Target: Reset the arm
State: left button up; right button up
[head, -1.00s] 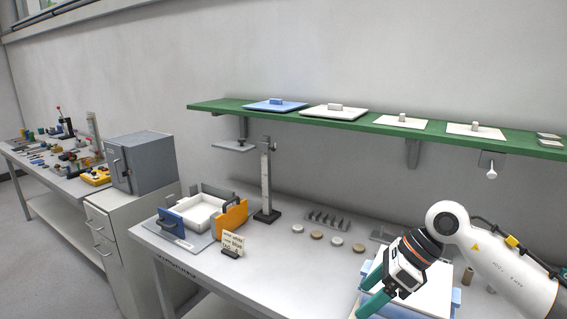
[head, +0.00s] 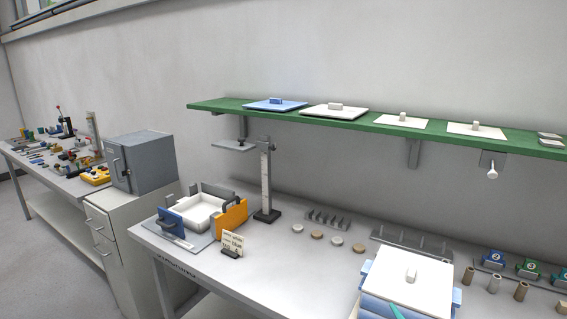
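Neither arm shows in the head view. A small teal sliver (head: 398,312) shows at the bottom edge, in front of the blue box (head: 376,305). Its colour matches my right gripper's fingers seen earlier, so it looks like a fingertip. The rest of that gripper is out of frame, and I cannot tell its opening. My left gripper is not in view. The blue box carries a white lid (head: 425,288) with a small knob (head: 410,275). The lid lies flat on top.
The grey workbench (head: 270,275) also holds a white tray (head: 196,213) between blue and orange panels, a sign card (head: 232,243), a height stand (head: 266,185), round discs, cylinders and numbered blocks (head: 493,258). The green shelf (head: 385,126) above holds several lids. Free bench space lies left of the box.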

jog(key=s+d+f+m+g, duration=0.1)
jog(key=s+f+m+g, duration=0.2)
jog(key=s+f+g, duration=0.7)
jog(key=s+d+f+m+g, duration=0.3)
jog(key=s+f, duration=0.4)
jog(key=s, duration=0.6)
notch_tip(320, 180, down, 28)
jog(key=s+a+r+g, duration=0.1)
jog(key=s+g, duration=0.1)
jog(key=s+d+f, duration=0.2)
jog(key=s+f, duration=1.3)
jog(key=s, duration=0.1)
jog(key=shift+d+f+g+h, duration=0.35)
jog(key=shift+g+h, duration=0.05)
